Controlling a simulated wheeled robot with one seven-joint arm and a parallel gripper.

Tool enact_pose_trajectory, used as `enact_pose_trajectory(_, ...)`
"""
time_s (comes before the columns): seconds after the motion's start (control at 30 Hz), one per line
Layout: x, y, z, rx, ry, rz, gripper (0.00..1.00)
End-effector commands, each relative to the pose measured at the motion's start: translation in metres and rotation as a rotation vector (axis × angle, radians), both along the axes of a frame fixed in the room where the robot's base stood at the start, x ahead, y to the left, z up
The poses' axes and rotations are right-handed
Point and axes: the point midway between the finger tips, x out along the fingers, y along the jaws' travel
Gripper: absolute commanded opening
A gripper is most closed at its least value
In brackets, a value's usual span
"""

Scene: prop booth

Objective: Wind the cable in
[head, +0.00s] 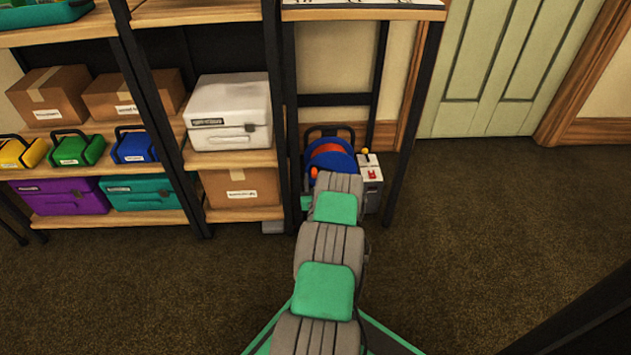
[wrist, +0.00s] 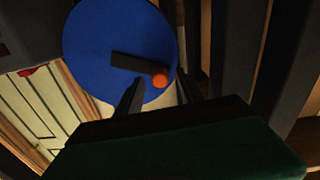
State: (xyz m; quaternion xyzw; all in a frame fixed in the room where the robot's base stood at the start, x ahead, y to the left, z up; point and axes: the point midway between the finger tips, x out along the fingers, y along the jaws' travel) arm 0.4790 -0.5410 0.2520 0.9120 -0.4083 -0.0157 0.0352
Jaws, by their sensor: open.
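The cable reel (head: 329,150) stands low in the rack's right bay, with a blue disc, reddish-orange cable and a dark frame. In the wrist view its blue side disc (wrist: 105,35) fills the upper middle. A black crank arm (wrist: 130,63) lies across the disc and ends in an orange knob (wrist: 160,81). The knob also shows in the head view (head: 314,173). My gripper (wrist: 161,88) is open, its two dark fingertips appearing either side of the knob. I cannot tell whether the knob is between them in depth. My arm hides the gripper in the head view.
A grey box (head: 370,188) with a yellow-tipped lever and red mark stands right of the reel. Black rack posts (head: 411,110) flank the bay. Left shelves hold cartons, coloured cases and a white case (head: 228,105). Open carpet (head: 480,230) lies to the right.

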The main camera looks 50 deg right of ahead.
Motion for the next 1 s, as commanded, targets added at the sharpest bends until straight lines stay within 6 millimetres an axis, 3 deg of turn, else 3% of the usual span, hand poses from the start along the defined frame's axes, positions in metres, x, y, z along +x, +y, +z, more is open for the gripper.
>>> enact_pose_trajectory(0.23, 0.0010, -0.0007, 0.0004, 0.000, 0.000, 0.000, 0.45)
enact_pose_trajectory(0.77, 0.0009, -0.0007, 0.0002, 0.000, 0.000, 0.000, 0.02)
enact_pose_trajectory(1.0, 0.0013, -0.0003, 0.0001, 0.000, 0.000, 0.001, 0.00)
